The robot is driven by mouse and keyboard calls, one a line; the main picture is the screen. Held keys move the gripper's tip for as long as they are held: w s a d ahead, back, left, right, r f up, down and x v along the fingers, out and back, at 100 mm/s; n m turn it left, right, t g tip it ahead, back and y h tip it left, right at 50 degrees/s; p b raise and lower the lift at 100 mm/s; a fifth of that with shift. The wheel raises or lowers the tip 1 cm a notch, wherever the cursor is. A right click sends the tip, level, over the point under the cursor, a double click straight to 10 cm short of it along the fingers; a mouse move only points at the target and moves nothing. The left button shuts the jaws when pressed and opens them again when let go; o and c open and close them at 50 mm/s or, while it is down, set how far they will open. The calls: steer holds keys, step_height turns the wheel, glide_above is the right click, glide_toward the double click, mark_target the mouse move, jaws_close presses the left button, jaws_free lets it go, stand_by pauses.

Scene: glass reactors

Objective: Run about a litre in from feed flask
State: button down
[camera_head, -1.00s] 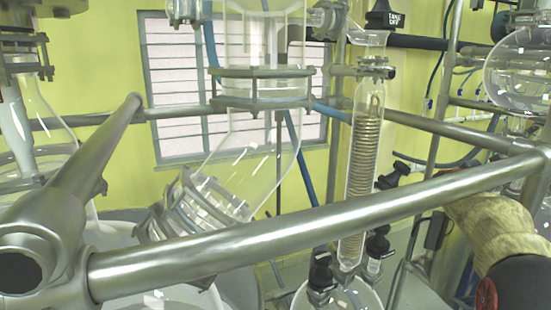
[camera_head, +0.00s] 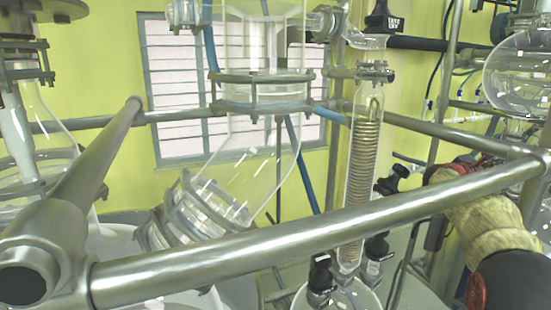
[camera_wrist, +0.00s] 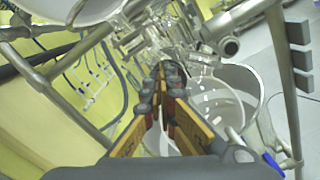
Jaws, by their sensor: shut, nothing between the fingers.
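A round glass flask (camera_head: 518,72) hangs at the upper right; I cannot tell whether it is the feed flask. A second glass flask (camera_head: 338,298) sits low under a coil condenser (camera_head: 360,170), with black-handled valves (camera_head: 321,275) at its neck. A labelled black handle (camera_head: 385,20) tops the take-off line. My gripper (camera_wrist: 170,70) is shut and empty in the wrist view, its fingertips together, pointing towards glassware and a white round vessel (camera_wrist: 225,95).
A thick steel rail (camera_head: 300,225) crosses the front, and further rails frame the glassware. A large glass column (camera_head: 262,130) slants down in the middle. Blue hoses (camera_wrist: 95,80) hang by the yellow wall. A grey post (camera_wrist: 285,80) stands at right in the wrist view.

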steer(key=shift+w+f, duration=0.25)
steer(key=shift+f, duration=0.1)
steer(key=shift+r, duration=0.15)
steer(key=shift+r+b+v, duration=0.1)
steer(key=shift+b+v, duration=0.4)
steer(key=shift+v, duration=0.9)
steer(key=shift+r+b+v, duration=0.15)
steer(key=shift+b+v, duration=0.35)
steer(key=shift+v, duration=0.9)
